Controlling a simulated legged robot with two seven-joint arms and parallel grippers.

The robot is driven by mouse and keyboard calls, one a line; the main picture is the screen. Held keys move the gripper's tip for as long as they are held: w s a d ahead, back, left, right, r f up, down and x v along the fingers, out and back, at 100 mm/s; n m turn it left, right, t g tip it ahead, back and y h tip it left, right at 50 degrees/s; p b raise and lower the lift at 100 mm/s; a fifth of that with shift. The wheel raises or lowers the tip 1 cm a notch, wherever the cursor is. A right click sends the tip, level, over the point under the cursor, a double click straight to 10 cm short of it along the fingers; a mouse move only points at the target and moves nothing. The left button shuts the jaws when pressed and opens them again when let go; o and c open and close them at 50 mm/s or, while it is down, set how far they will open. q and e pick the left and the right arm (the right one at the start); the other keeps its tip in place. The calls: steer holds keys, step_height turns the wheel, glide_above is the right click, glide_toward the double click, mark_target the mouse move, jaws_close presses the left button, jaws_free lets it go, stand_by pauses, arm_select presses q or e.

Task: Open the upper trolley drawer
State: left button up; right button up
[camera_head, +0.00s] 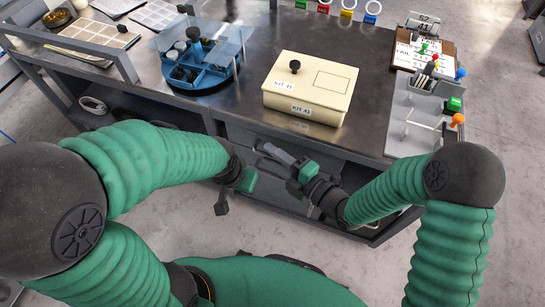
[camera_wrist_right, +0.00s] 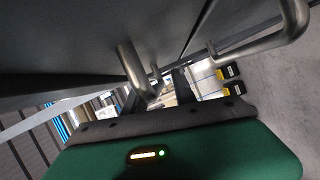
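The trolley's dark drawer fronts (camera_head: 335,172) lie below the worktop edge, seen steeply from above and partly covered by my right arm. In the right wrist view, a bent metal bar handle (camera_wrist_right: 133,68) runs close to my right gripper (camera_wrist_right: 163,90), and a second handle (camera_wrist_right: 285,32) is at the upper right. The right gripper's dark fingers are apart, with the near handle's end beside or between them; I cannot tell whether they touch. In the head view, the right gripper (camera_head: 275,163) is at the drawer fronts. My left gripper (camera_head: 232,197) hangs left of it, its fingers unclear.
On the worktop (camera_head: 230,110) stand a cream lidded box (camera_head: 308,92) labelled KIT-41 and a blue round divided tray (camera_head: 200,75). A grey fixture with coloured knobs (camera_head: 420,110) is at the right edge. Bare floor (camera_head: 500,125) lies right of the trolley.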

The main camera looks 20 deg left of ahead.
steer(key=c, duration=0.7)
steer(key=shift+f, duration=0.1)
stand_by(1.1)
